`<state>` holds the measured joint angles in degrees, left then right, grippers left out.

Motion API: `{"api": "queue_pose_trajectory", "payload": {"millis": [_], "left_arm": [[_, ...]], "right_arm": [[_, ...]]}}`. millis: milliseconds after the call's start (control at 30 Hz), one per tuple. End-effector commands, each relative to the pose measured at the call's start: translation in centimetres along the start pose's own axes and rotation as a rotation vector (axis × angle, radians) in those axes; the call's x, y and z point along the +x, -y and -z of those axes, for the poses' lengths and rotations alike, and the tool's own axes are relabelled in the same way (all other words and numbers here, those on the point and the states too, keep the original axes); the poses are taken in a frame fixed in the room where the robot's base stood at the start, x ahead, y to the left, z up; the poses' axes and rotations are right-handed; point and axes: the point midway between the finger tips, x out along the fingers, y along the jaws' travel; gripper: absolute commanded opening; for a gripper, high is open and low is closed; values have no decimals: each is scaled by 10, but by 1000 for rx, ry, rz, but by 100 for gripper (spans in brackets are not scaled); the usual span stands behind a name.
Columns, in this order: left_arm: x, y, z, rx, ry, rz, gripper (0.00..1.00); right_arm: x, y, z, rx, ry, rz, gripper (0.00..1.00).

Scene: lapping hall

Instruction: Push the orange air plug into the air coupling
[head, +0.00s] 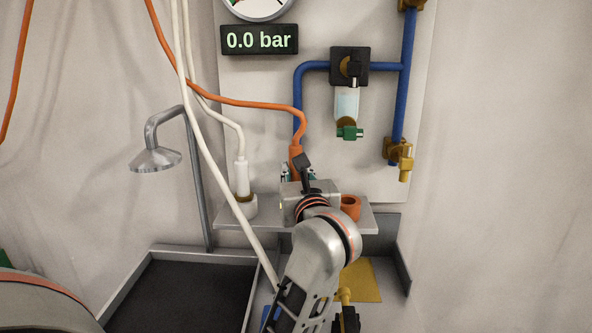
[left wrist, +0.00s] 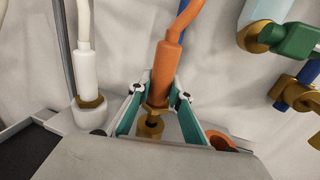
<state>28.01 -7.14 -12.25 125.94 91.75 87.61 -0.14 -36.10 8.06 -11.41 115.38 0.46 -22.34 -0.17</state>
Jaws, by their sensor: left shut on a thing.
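The orange air plug (head: 296,160) is upright below its orange hose. In the left wrist view the plug (left wrist: 164,72) stands between the two fingers of my left gripper (left wrist: 160,95), which is shut on it. Its brass lower end (left wrist: 150,126) shows below the fingers. In the head view my left gripper (head: 298,173) is partly hidden by its own wrist. A brass fitting, which looks like the air coupling (head: 403,160), sits at the lower end of the blue pipe, right of the plug and apart from it. My right gripper is not in view.
An orange ring holder (head: 350,207) stands empty on the grey shelf (head: 368,222). A white plug (head: 241,178) stands in a white holder at left. A filter bowl (head: 347,104) with a green valve hangs between plug and coupling. The gauge display (head: 260,40) reads 0.0 bar.

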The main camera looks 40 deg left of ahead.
Motion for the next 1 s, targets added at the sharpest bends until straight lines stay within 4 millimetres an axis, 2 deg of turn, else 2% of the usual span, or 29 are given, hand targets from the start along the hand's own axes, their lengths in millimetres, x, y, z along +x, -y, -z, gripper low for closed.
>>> {"api": "queue_pose_trajectory", "payload": {"millis": [533,1000], "left_arm": [[0,0,13,1,0,0,0],[0,0,24,1,1,0,0]], "right_arm": [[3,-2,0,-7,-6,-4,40],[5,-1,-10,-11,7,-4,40]]}}
